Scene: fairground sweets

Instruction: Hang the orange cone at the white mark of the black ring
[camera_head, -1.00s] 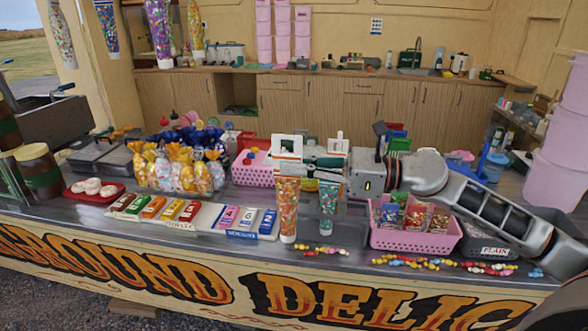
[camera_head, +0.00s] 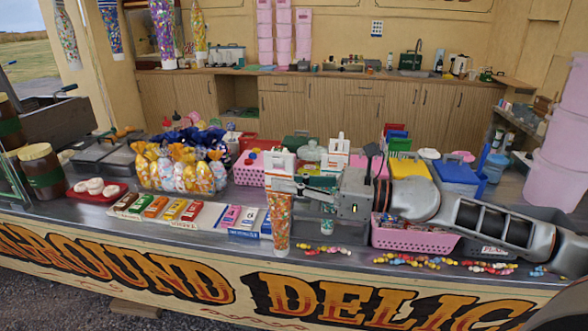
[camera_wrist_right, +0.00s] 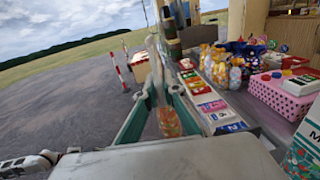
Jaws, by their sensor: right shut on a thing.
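The orange cone (camera_head: 281,222), a clear pointed bag of orange sweets with a white top, hangs roughly upright at the counter's front edge. My right gripper (camera_head: 284,186) is shut on its upper part. In the right wrist view the cone (camera_wrist_right: 168,122) shows between the green fingers. My left gripper is not in view.
Below the held cone, the counter carries sweet bars (camera_head: 173,208) to its left and loose sweets to its right. A pink basket (camera_head: 408,239) stands under my right arm. Bagged sweets (camera_head: 180,170) and jars (camera_head: 40,171) stand further left. A red-and-white post (camera_wrist_right: 121,72) stands outside.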

